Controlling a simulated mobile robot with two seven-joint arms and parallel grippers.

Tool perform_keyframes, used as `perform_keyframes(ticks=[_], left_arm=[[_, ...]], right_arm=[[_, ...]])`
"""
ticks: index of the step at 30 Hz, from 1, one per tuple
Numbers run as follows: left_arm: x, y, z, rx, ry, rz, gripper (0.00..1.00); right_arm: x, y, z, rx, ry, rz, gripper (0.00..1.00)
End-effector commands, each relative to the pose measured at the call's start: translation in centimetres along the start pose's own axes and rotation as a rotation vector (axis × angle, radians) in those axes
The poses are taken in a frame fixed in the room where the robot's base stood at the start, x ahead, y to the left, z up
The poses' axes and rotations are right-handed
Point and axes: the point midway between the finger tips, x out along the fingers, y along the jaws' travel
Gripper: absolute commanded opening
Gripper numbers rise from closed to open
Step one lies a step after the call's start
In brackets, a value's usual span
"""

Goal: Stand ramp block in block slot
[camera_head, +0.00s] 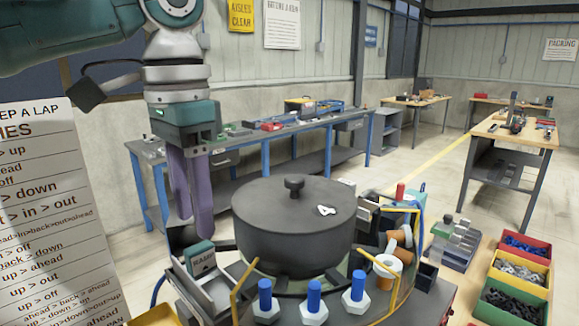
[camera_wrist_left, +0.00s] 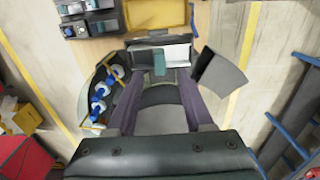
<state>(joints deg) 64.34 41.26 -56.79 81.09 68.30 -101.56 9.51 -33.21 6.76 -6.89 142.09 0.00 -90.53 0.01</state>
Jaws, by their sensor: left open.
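A teal ramp block (camera_head: 200,258) with a pale label stands in a grey channel (camera_head: 215,297), which I take for the block slot, at the front left of the bowl feeder. In the left wrist view the block (camera_wrist_left: 159,62) shows as a small teal piece against the pale channel (camera_wrist_left: 176,54). My left gripper (camera_head: 193,238) is open, with its purple fingers pointing down just above the block. In the left wrist view the fingers (camera_wrist_left: 159,88) are spread and the block shows beyond their tips. I cannot tell how deep the block sits. My right gripper is not in view.
A large dark lidded bowl (camera_head: 295,240) stands right of the gripper. Several blue-topped white bolts (camera_head: 314,300) stand along the front edge, near yellow rails (camera_head: 243,285). Orange and white parts (camera_head: 388,264) sit at the right. Coloured bins (camera_head: 510,300) stand farther right.

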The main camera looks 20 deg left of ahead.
Motion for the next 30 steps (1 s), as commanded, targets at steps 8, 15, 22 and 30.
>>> perform_keyframes(ticks=[8, 15, 22, 30], left_arm=[[-4.9, 0.0, -0.1, 0.001, 0.003, 0.000, 0.52], [-6.0, 0.0, 0.0, 0.001, -0.001, 0.001, 0.52], [-6.0, 0.0, 0.0, 0.001, -0.001, 0.001, 0.52], [-5.9, 0.1, 0.0, 0.002, -0.001, 0.001, 0.52]], right_arm=[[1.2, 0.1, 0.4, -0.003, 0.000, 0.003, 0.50], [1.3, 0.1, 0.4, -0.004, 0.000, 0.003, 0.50], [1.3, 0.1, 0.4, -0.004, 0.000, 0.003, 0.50], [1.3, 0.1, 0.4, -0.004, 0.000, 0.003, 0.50]])
